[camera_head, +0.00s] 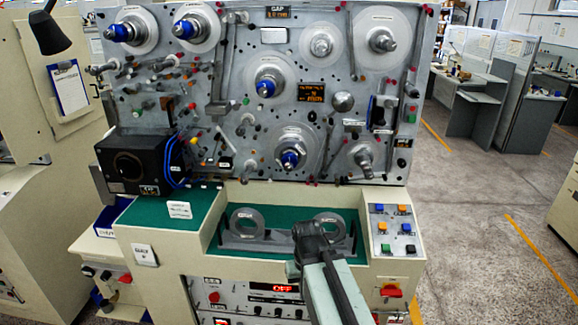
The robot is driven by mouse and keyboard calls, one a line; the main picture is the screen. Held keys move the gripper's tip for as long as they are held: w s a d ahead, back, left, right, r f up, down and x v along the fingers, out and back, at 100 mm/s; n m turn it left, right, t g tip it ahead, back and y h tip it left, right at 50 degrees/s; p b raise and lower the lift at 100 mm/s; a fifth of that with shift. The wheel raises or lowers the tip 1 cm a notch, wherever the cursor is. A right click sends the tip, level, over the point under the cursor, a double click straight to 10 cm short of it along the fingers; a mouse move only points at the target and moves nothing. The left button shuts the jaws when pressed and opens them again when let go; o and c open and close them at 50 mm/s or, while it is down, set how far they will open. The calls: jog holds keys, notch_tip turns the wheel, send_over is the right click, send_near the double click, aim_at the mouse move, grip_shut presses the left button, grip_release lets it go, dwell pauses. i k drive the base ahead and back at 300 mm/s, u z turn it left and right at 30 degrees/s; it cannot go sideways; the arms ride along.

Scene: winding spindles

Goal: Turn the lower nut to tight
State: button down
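The lower nut is blue (290,158) and sits at the centre of a pale disc (308,140) low on the grey upright panel. Another blue nut (265,88) sits above it and slightly left, on its own disc. I cannot read from this view how tight either nut is. My arm rises from the bottom edge, and its dark end with my gripper (312,236) is in front of the green recess, below the lower nut and apart from it in the picture. The fingers cannot be made out.
Two more blue nuts (120,32) (185,28) sit on discs at the upper left. A black box (140,163) juts out at left. Two grey rings (246,222) (328,226) stand in the recess. A button panel (395,230) is at right. Open floor (475,220) lies right.

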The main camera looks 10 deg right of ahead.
aim_at(290, 157)
jog(key=z, duration=0.1)
jog(key=i, duration=0.5)
jog(key=u, duration=2)
jog(key=k, duration=0.2)
